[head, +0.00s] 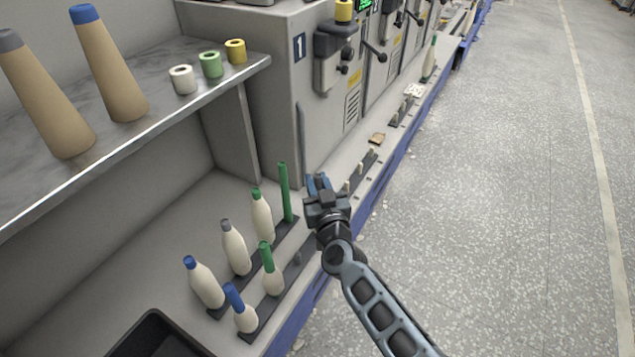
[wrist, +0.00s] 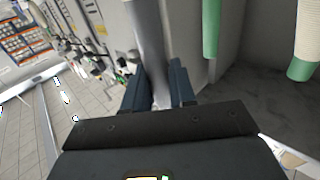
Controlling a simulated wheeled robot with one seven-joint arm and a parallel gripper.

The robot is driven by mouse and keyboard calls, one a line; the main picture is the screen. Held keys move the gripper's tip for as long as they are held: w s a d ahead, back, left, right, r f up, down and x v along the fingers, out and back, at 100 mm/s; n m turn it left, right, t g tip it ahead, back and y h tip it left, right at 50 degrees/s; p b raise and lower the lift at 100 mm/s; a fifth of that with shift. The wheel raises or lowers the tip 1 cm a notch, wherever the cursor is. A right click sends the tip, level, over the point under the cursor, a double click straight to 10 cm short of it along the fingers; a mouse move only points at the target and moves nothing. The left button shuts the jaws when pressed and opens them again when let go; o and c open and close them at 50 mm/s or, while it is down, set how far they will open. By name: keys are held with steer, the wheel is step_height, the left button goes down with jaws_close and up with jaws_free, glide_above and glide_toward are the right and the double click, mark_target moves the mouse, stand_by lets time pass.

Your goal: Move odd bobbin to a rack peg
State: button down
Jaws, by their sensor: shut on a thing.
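My gripper (head: 317,182) is shut on a slim bare grey bobbin (head: 302,135). It stands roughly upright beside the grey machine wall; in the wrist view the bobbin (wrist: 150,45) rises between the two fingers (wrist: 158,92). A bare green bobbin (head: 284,192) stands left of my gripper at the end of the back rack (head: 290,227). That rack also carries wound bobbins with blue, grey and green tops. The front rack (head: 272,307) holds a blue-topped bobbin (head: 241,310), a green-topped bobbin (head: 270,270) and a bare peg (head: 297,259).
A shelf (head: 150,105) above the racks holds two tall cones and three small spools. A black tray (head: 155,335) is at the bottom. Further racks with pegs (head: 360,174) and a small brown piece (head: 377,138) lie along the machine ledge. Open floor is right.

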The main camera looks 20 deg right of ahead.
steer(key=shift+f+b, duration=0.5)
steer(key=shift+f, duration=0.1)
steer(key=c, duration=1.2)
jaws_free()
steer(key=shift+s, duration=0.1)
steer(key=s+a+p, duration=0.1)
steer(key=s+p, duration=0.3)
steer(key=s, duration=0.6)
steer(key=shift+s+a, duration=0.35)
